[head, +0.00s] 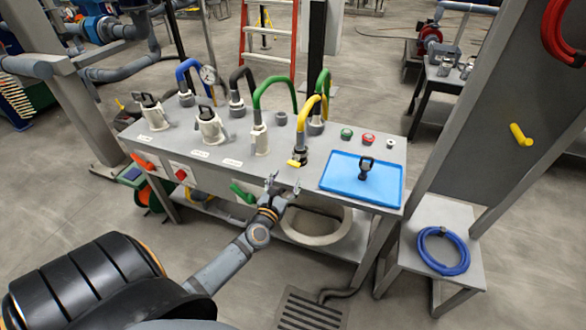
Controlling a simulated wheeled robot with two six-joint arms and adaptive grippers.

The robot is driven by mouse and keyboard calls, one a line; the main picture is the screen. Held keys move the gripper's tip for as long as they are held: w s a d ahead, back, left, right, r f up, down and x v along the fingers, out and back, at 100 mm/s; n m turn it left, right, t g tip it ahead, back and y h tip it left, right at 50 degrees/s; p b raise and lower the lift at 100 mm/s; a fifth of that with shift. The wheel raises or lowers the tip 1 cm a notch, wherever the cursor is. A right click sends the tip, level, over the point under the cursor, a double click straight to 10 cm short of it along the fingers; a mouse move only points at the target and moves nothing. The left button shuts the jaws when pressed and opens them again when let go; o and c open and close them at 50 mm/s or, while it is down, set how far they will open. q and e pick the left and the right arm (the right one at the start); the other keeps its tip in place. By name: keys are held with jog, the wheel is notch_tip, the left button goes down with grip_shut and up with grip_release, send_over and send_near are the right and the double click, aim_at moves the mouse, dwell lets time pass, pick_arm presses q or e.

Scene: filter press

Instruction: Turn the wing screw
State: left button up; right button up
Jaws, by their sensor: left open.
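My left gripper (283,184) is open and empty at the front edge of the grey bench (226,162). It is in front of and below the yellow hose's fitting (301,153), which has a small yellow handle (294,163) on its near side. The gripper looks apart from both. A black clamp-like part (366,166) stands on a blue tray (342,182) to the right. I cannot tell for sure which small part is the wing screw. My right gripper is not in view.
Blue, black and green hoses (275,86) rise from the bench behind. Two white pots (154,113) stand at left. A green handle (243,193) is at the bench front. A round tub (316,226) sits below. A blue coiled hose (443,251) lies on a stand at right.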

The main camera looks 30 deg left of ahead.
aim_at(294, 166)
pick_arm(q)
jog(key=x, duration=0.6)
jog(key=shift+w+a+f, duration=0.1)
jog(key=shift+w, duration=0.25)
jog(key=c, duration=1.1)
